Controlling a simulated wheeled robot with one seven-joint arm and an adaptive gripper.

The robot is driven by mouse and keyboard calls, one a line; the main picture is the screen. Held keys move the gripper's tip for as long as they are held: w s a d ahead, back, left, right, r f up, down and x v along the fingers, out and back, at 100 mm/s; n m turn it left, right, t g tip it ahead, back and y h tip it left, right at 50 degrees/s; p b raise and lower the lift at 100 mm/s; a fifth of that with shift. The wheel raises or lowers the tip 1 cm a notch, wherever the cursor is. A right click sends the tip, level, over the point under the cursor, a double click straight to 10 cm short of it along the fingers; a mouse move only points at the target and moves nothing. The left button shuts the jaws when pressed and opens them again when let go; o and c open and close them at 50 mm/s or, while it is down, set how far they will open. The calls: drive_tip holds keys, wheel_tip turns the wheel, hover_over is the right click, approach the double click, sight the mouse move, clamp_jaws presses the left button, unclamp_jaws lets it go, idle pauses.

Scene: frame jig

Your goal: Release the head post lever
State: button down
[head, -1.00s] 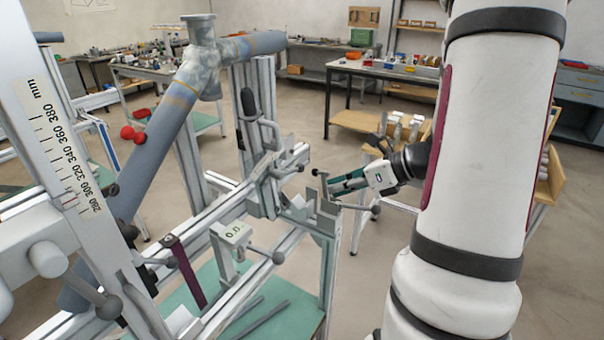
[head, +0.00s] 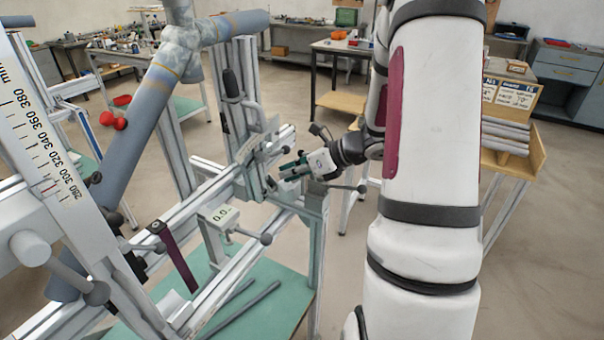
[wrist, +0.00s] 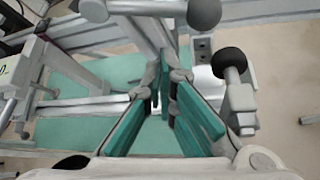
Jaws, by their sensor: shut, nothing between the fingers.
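My gripper (head: 284,173) is shut and empty, with teal finger pads, beside the upright post at the right end of the jig. In the wrist view its fingers (wrist: 169,78) point at grey metal clamp parts. A black ball knob on a short rod (wrist: 229,62) stands just right of the fingers, apart from them. A grey ball-ended lever (wrist: 203,12) crosses the top of that view. In the head view, a ball-ended lever (head: 362,188) sticks out right below my gripper, and a black-handled clamp (head: 231,83) stands on the upright behind. I cannot tell which is the head post lever.
A grey-blue tube frame (head: 150,105) rises at left, beside a millimetre scale (head: 40,130). A purple strap (head: 178,258) and a readout box (head: 219,215) sit on the jig rails. A teal base plate (head: 270,300) lies below. Floor is open front right.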

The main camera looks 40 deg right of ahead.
drive_tip(key=shift+w+d+r, duration=0.1)
drive_tip(key=shift+w+r, duration=0.05)
drive_tip(key=shift+r, duration=0.45)
drive_tip(key=shift+w+d+r, duration=0.1)
drive_tip(key=shift+r, duration=0.5)
